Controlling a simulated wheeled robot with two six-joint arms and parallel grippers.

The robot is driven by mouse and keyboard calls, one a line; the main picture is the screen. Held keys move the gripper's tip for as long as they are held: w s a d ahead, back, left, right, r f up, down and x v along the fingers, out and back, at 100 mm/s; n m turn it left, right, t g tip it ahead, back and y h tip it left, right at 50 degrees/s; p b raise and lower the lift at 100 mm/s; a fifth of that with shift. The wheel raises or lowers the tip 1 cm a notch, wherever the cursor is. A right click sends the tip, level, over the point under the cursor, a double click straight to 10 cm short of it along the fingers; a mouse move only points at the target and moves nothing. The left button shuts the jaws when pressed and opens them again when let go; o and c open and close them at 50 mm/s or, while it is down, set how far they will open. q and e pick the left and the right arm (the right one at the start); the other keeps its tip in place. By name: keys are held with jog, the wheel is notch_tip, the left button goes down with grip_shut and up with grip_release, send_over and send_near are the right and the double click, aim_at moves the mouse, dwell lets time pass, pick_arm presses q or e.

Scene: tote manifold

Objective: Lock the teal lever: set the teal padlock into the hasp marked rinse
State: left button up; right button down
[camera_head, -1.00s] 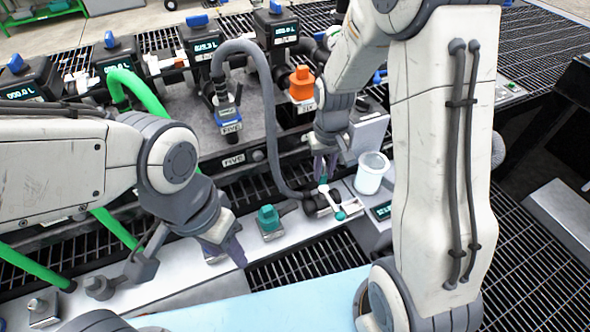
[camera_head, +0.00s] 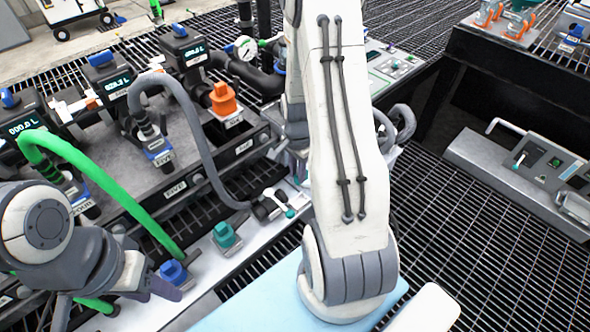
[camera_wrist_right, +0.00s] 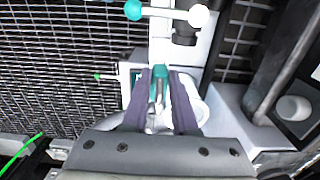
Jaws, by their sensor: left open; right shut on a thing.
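The teal lever (camera_head: 278,202), a rod with a teal ball and a white ball, is on the white strip. In the right wrist view its rod (camera_wrist_right: 165,12) crosses the top. My right gripper (camera_wrist_right: 160,80) is shut on the teal padlock (camera_wrist_right: 160,72), whose grey shackle lies between the fingers, below the lever in that view. My right gripper is hidden behind my right arm in the head view. My left gripper (camera_head: 165,288) is open at lower left, close to a blue block (camera_head: 173,271). I cannot read a rinse mark or make out its hasp.
A teal block (camera_head: 225,235) stands on the strip left of the lever. A white cup (camera_wrist_right: 195,105) shows behind my right fingers. A grey hose (camera_head: 195,130) and a green hose (camera_head: 95,175) arch nearby. A panel (camera_head: 540,165) stands at right beyond open grating.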

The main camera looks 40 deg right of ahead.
aim_at(297, 183)
jog(key=shift+f+b, duration=2.4)
jog(key=shift+f, duration=0.1)
jog(key=shift+f+b, duration=2.1)
jog(key=shift+f, duration=1.35)
jog(key=c, duration=0.6)
grip_release()
notch_tip(297, 183, up, 10)
jog(key=p, duration=0.3)
jog(key=shift+r+p, duration=0.25)
jog(key=shift+p, duration=0.05)
